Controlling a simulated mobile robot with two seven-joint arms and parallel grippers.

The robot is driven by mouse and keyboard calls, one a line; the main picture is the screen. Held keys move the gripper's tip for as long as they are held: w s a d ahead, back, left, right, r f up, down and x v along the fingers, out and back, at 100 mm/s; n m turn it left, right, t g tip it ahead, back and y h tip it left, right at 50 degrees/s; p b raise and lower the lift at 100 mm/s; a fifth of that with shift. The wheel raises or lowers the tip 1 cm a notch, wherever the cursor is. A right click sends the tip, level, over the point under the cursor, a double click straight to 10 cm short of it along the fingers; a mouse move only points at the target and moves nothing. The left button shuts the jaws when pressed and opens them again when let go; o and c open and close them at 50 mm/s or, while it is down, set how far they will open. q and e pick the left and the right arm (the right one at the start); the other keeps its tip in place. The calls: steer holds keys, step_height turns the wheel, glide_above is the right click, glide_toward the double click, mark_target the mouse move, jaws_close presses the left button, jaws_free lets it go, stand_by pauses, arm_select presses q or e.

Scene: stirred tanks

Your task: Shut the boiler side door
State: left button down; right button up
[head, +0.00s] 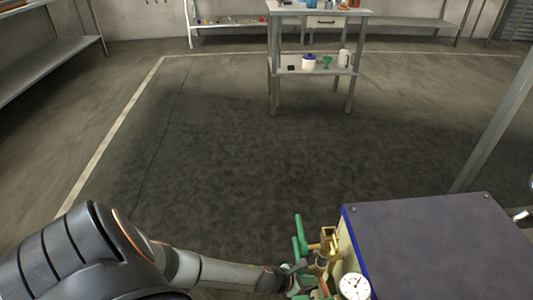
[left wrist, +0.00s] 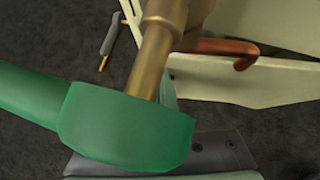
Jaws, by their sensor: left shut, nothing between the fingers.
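The boiler (head: 435,235) is a box with a dark grey top and a blue edge at the lower right of the head view. Its cream side faces left. My left gripper (head: 292,282) is shut and empty, low beside that side, close to the brass and green fittings. In the left wrist view, cream panels (left wrist: 235,82) stand at the upper right; I cannot tell which is the side door or how far open it is. A grey handle with brass ends (left wrist: 111,35) shows at upper left. A green valve handle (left wrist: 125,128) hides much of the view. My right gripper is not seen.
A brass valve (head: 325,245) with a green lever (head: 299,238) and a white dial gauge (head: 354,286) stick out of the boiler's left side. A copper pipe (left wrist: 225,48) bends near the panels. A small table (head: 318,70) stands far behind. Open floor lies between.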

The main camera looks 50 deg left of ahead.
arm_select(q)
steer(key=shift+w+d, duration=0.35)
steer(key=shift+w, duration=0.45)
